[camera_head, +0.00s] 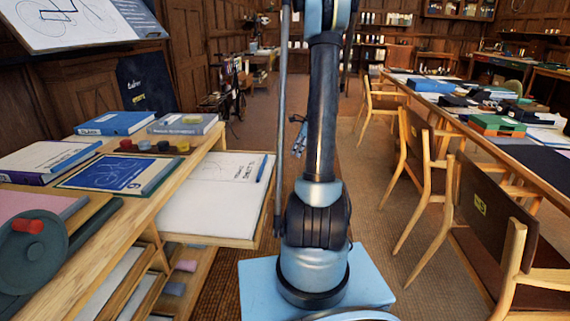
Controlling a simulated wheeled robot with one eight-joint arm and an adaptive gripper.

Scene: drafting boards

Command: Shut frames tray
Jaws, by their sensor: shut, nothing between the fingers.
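A wooden tray (212,240) is pulled out to the right from the left-hand cabinet (140,215), just under its top. A white sheet (218,196) with dark lettering and a drawing lies in it, with a blue pen (262,170) on the sheet. I cannot read a "frames" label on it. My gripper (299,140), small and blue, is shut and empty. It shows just left of my upright arm, beyond the tray's right edge and apart from it. My arm partly hides it.
Books (115,123), a blue-covered book (108,173) and several small round pots (162,146) lie on the cabinet top. Lower compartments hold pink and blue pieces (180,276). Chairs (425,165) and a long table (510,148) line the right. The aisle floor (255,120) behind is clear.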

